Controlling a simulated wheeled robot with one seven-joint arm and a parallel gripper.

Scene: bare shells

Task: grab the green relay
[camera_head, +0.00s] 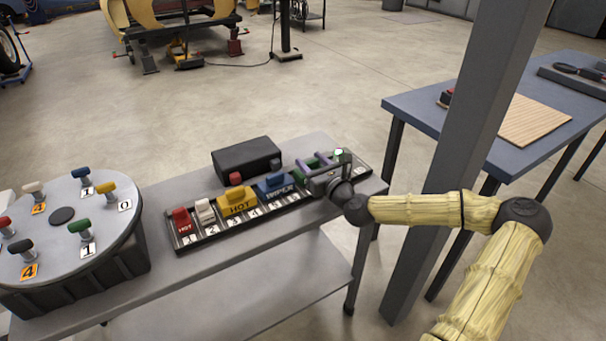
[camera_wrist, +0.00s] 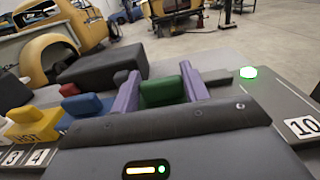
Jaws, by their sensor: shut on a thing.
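The green relay (camera_wrist: 163,91) shows in the wrist view between the two purple fingers of my gripper (camera_wrist: 158,88). The fingers are shut on it, one on each side. Its lower part is hidden behind the gripper body, so I cannot tell whether it is seated or lifted. In the head view my gripper (camera_head: 316,163) is at the right end of the long numbered rack (camera_head: 215,237), and it hides most of the relay there.
The rack also holds a red relay (camera_head: 182,221), a white one (camera_head: 204,211), a yellow HOT one (camera_head: 238,199) and a blue WIPER one (camera_head: 273,187). A black box (camera_head: 246,158) stands behind. A round turntable (camera_head: 62,258) with coloured knobs is left. A grey post (camera_head: 470,110) stands right.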

